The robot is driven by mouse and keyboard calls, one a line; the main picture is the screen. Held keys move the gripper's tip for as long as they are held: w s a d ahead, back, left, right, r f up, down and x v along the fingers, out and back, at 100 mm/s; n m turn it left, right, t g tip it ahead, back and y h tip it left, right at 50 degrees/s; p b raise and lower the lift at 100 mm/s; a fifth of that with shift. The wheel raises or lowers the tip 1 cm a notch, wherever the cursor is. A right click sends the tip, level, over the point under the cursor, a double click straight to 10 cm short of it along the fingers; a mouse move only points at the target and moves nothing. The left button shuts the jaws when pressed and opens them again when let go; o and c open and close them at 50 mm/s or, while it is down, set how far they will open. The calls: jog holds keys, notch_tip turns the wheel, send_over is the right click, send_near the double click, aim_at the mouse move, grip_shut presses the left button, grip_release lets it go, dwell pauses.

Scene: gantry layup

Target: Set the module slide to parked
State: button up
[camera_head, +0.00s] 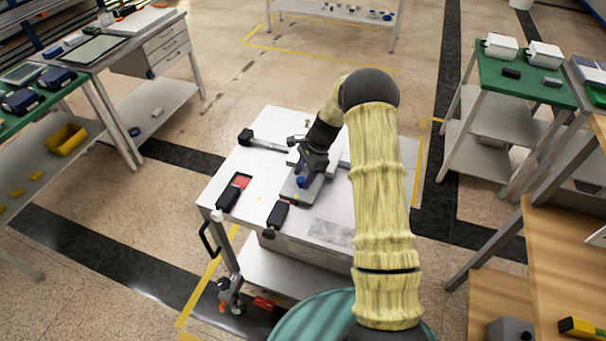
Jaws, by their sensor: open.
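The gripper is open. At this size I cannot tell whether the fingers touch the blue part or stand around it. My arm and gripper hide the back and right of the unit, so its slide position cannot be read.
On the cart lie a black-headed tool (246,137) and two black handle-like items, one at left (229,198) and one in front (277,216). A green-topped table (526,83) stands right, a workbench (103,45) left.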

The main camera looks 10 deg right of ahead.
jog(key=shift+a+f, duration=0.15)
jog(key=shift+f, duration=0.1)
